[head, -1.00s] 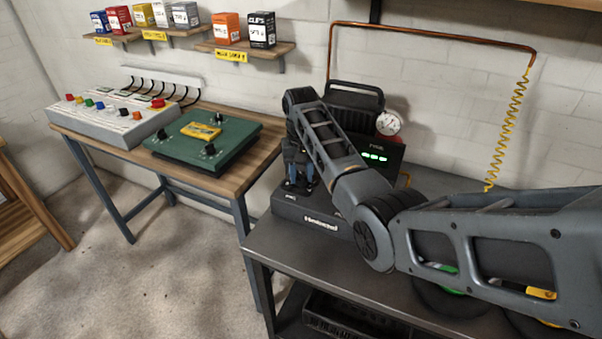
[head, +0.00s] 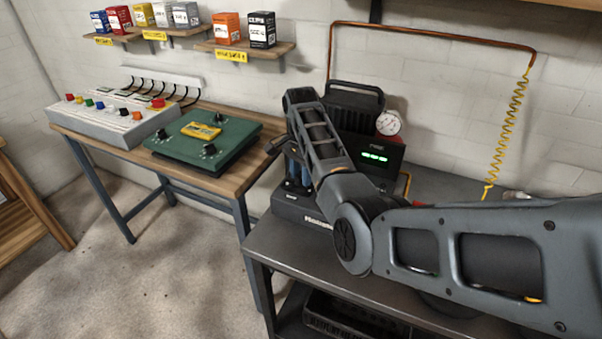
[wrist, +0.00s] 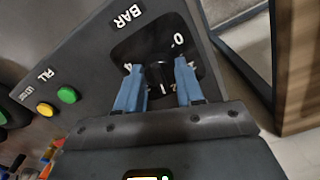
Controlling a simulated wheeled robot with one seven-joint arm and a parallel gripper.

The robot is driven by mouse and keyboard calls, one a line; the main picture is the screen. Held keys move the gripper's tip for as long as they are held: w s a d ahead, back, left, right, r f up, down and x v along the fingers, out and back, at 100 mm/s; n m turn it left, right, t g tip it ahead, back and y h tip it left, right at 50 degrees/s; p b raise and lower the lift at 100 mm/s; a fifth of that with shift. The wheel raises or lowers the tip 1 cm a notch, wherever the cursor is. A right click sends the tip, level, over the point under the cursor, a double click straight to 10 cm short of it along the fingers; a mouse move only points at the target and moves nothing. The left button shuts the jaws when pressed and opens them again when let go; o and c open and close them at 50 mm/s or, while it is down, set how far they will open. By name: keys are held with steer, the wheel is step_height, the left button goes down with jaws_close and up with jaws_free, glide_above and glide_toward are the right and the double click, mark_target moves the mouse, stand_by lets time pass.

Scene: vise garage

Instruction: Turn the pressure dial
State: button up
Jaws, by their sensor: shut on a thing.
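The pressure dial (wrist: 160,77) is a black knob on a dark plate marked "BAR", with numbers such as 0 around it, in the wrist view. My gripper (wrist: 159,66) has its blue fingers on either side of the knob and is shut on it. In the head view my gripper (head: 298,172) reaches down at the left of the dark compressor-like machine (head: 372,150), above its base (head: 290,207). My arm and fingers hide the dial there.
A green button (wrist: 67,95) and a yellow button (wrist: 45,110) sit beside the dial. A round gauge (head: 389,123) and green lights show on the machine. A yellow coiled hose (head: 507,130) hangs at right. A green box (head: 203,140) stands on the left bench.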

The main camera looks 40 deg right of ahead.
steer(key=shift+r+m, duration=0.1)
steer(key=shift+m, duration=1.5)
steer(key=o, duration=1)
steer(key=shift+r+b, duration=0.55)
steer(key=shift+r, duration=3.3)
steer(key=shift+s, duration=0.1)
